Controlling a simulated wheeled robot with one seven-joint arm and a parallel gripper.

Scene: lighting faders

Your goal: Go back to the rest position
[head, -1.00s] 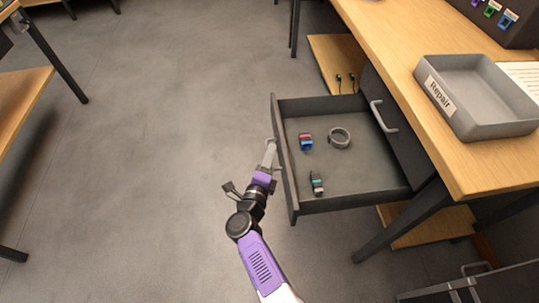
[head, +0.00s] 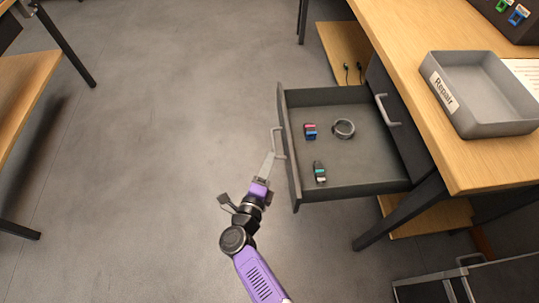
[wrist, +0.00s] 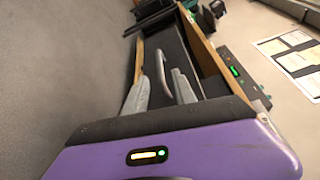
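My gripper (head: 268,165) is in front of the drawer, close to the drawer's handle (head: 278,143). In the wrist view its two fingers (wrist: 162,94) stand apart, with the grey handle (wrist: 161,72) seen in the gap between them. It holds nothing; whether a finger touches the handle is hard to tell. The drawer (head: 289,165) is pulled well out from under the desk. In it lie a red and blue item (head: 310,131), a grey ring (head: 343,129) and a black item with a green band (head: 319,172).
A grey tray labelled Repair (head: 490,125) stands on the wooden desk (head: 385,25). A second closed drawer front with a handle (head: 388,110) is behind the open one. Another table (head: 25,85) is at the left. The floor (head: 170,120) between is clear.

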